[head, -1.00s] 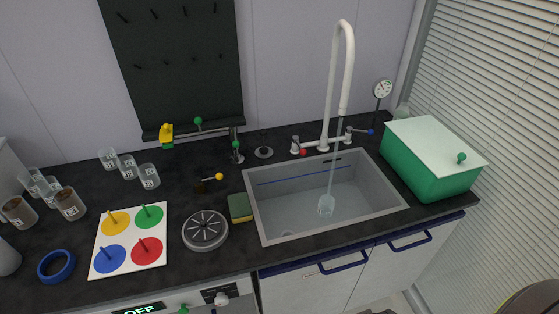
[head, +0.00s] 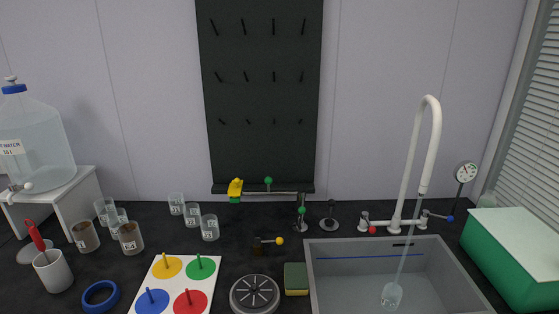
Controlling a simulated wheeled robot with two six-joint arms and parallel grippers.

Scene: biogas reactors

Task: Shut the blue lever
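The blue lever (head: 438,215) is a short metal handle with a blue ball tip. It sticks out to the right from the base of the white curved tap (head: 409,172) behind the sink. A matching lever with a red tip (head: 368,227) is on the left side of the tap base. A stream of water runs from the spout into a clear beaker (head: 391,295) in the sink. Neither of my grippers is in view.
The grey sink (head: 318,275) is set in the black counter. A green box with a white lid (head: 505,240) stands to its right. A gauge (head: 466,173) stands behind the lever. Glass beakers and a coloured peg board (head: 167,284) are on the left.

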